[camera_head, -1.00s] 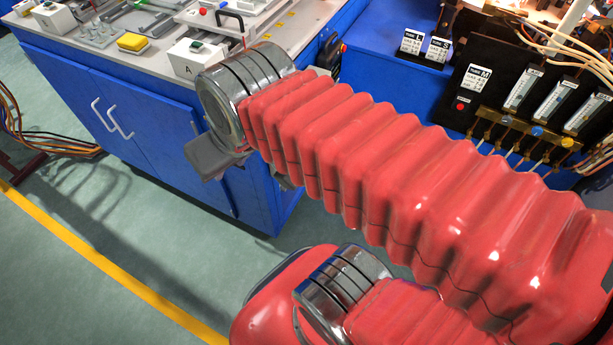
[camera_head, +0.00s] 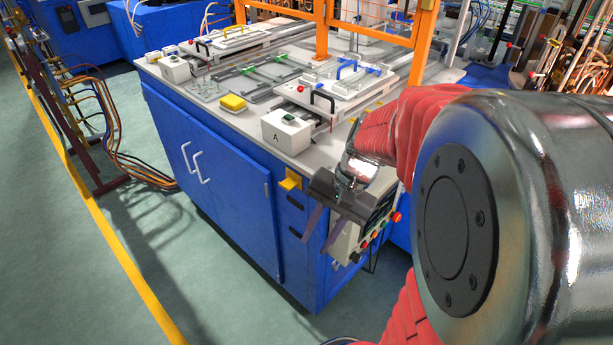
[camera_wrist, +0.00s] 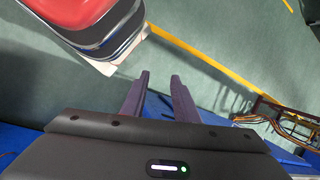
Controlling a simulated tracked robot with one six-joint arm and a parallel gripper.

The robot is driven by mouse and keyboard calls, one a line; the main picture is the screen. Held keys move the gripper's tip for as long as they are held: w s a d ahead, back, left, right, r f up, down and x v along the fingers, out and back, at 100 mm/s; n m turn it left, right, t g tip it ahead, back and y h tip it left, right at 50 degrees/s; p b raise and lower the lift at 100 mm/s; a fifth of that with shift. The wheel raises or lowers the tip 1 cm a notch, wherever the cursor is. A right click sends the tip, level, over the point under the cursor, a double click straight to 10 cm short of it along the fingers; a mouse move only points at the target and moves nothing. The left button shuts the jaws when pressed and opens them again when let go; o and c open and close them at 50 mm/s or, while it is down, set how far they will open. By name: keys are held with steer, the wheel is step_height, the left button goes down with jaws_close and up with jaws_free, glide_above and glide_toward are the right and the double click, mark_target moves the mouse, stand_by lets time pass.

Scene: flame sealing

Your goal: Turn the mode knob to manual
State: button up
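A pale control box (camera_head: 345,245) with a row of small red, green, orange and black controls hangs on the right end of the blue cabinet in the head view. A black control (camera_head: 355,258) sits at its lower end; I cannot tell for sure whether it is the mode knob, nor its setting. My gripper (camera_head: 319,236) is in front of the box's left part and hides some of it. In the wrist view my gripper (camera_wrist: 158,84) shows two dark fingers apart with nothing between them. The box is not visible there.
The blue cabinet (camera_head: 215,190) carries a worktop with a white box marked A (camera_head: 286,131), a yellow block (camera_head: 233,102) and fixtures. A yellow bracket (camera_head: 289,180) juts from its corner. Cables (camera_head: 120,155) lie at left. The green floor in front is clear.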

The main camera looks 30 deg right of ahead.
mark_target(356, 258)
steer(key=d+f+m+t+y, duration=0.6)
steer(key=d+f+m+y, duration=0.1)
steer(key=d+f+m, duration=0.9)
steer(key=s+d+f+m+t+h, duration=0.2)
steer(key=s+d+f+m+t, duration=0.2)
steer(key=f+m, duration=0.3)
steer(key=s+d+f+m+t+h, duration=0.3)
steer(key=d+f+m+t, duration=0.2)
steer(key=f, duration=0.5)
steer(key=m+t, duration=0.1)
steer(key=m, duration=0.1)
steer(key=shift+s+f+m, duration=0.25)
steer(key=shift+s+m, duration=0.1)
steer(key=shift+m, duration=0.05)
steer(key=shift+w, duration=0.15)
steer(key=x, duration=1.3)
steer(key=shift+w+r, duration=0.15)
steer(key=shift+w, duration=0.15)
steer(key=shift+d, duration=0.15)
steer(key=shift+c, duration=0.6)
